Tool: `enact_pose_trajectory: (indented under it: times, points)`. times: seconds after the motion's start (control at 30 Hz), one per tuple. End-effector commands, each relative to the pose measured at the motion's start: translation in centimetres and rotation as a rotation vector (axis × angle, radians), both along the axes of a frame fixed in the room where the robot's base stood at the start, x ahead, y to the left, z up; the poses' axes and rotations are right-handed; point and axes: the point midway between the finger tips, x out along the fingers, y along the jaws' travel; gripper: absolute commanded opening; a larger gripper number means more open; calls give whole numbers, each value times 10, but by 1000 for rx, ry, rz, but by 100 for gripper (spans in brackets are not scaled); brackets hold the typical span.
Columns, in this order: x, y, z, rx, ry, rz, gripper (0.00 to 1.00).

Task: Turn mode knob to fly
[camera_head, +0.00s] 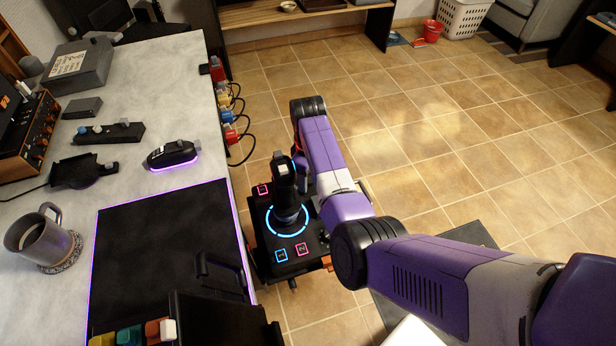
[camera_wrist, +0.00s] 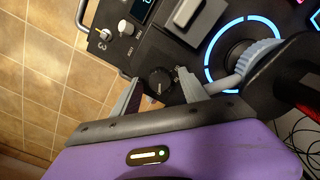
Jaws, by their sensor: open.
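In the wrist view, a round black knob (camera_wrist: 160,80) with a pale pointer mark sits on the black control panel (camera_wrist: 135,52); I take it for the mode knob, but its labels are not readable. My gripper (camera_wrist: 157,87) is open, with one finger on each side of the knob. I cannot tell if either finger touches it. In the head view, my arm hides the knob and my gripper. The joystick (camera_head: 285,190) stands on the panel inside a glowing blue ring, which also shows in the wrist view beside the right finger.
Two small pale knobs (camera_wrist: 125,27), a small display (camera_wrist: 143,9) and a grey lever (camera_wrist: 196,14) lie beyond the black knob. A metal side rail (camera_wrist: 82,14) edges the panel. The desk (camera_head: 160,70) stands left of the panel; tiled floor (camera_head: 440,130) is open to the right.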

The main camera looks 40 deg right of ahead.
Motion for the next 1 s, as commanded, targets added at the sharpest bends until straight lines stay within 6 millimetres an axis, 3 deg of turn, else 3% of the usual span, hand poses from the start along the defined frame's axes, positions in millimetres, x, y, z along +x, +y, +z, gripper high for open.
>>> enact_pose_trajectory:
  times: [0.2, 0.47, 0.77, 1.0]
  points:
    - [0, 0, 0, 0, 0, 0, 50]
    - [0, 0, 0, 0, 0, 0, 0]
    - [0, 0, 1, 1, 1, 24, 0]
    - [-1, 0, 3, 1, 3, 139, 0]
